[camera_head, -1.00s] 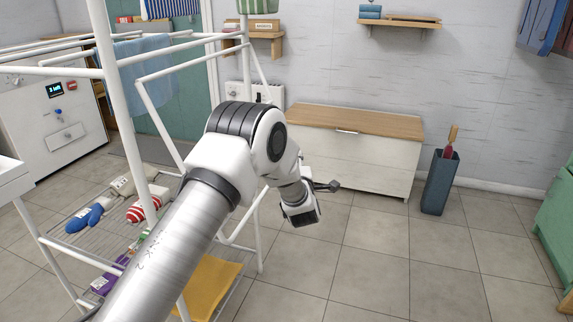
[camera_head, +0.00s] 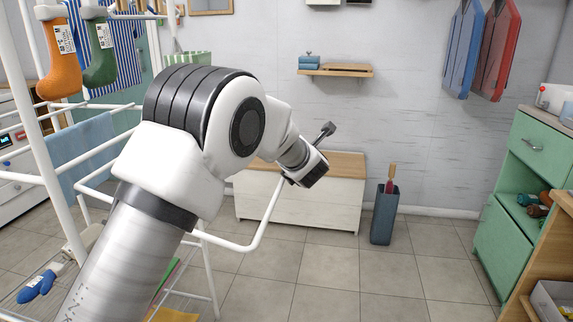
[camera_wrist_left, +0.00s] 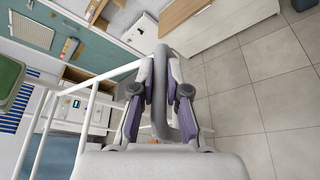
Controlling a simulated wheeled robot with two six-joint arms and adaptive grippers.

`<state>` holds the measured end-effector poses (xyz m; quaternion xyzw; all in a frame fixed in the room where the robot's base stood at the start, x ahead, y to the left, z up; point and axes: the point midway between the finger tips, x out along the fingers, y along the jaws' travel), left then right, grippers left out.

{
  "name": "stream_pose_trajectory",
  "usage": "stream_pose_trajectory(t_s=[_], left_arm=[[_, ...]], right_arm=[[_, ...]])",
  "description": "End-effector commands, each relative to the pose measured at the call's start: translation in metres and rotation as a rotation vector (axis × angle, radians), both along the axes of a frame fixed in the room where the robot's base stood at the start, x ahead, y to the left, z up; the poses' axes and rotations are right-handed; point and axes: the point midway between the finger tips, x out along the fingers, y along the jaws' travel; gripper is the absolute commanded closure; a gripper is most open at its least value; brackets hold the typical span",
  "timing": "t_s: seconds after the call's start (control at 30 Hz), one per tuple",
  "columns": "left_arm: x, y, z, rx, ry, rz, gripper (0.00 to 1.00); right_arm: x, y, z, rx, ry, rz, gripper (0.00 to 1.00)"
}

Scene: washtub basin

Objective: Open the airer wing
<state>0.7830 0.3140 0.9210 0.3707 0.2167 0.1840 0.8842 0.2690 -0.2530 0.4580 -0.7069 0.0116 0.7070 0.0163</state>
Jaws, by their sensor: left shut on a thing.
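The white tubular airer (camera_head: 38,135) stands at the left in the head view. Its wing (camera_head: 250,243), a bent white tube frame, sticks out to the right from the airer, its outer end rising to my left gripper (camera_head: 287,181). In the left wrist view, the wing's grey rounded grip bar (camera_wrist_left: 161,95) lies between the two fingers of the left gripper (camera_wrist_left: 160,90), which is shut on it. A white wing tube (camera_wrist_left: 120,73) runs off to the left there. My left arm hides part of the airer and wing. My right gripper is not in view.
A white chest with a wooden top (camera_head: 335,200) stands behind the wing. A dark bin (camera_head: 385,215) is to its right. A green cabinet (camera_head: 510,225) stands at the right. Socks (camera_head: 62,75) hang on the airer. The floor (camera_head: 330,280) right of the wing is clear.

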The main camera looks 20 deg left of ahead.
Motion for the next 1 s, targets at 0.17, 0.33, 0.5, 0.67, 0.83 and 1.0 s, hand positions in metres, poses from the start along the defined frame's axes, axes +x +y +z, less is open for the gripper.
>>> stream_pose_trajectory(t_s=[0.17,0.33,0.5,0.67,0.83,1.0], left_arm=[[0.001,-0.003,0.051,-0.121,-0.032,-0.001,1.0],[0.001,-0.002,0.076,-0.203,-0.049,0.0,1.0],[0.0,-0.001,0.087,-0.246,-0.059,0.0,1.0],[0.0,0.0,0.092,-0.262,-0.063,0.0,1.0],[0.0,0.0,0.093,-0.262,-0.066,0.0,1.0],[0.001,0.0,0.095,-0.26,-0.068,0.001,0.83]], right_arm=[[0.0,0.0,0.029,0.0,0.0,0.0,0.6],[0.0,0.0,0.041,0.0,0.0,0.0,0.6],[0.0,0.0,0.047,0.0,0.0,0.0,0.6],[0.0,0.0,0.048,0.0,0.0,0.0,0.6],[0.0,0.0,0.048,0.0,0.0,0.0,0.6],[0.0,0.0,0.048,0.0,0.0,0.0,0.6]])
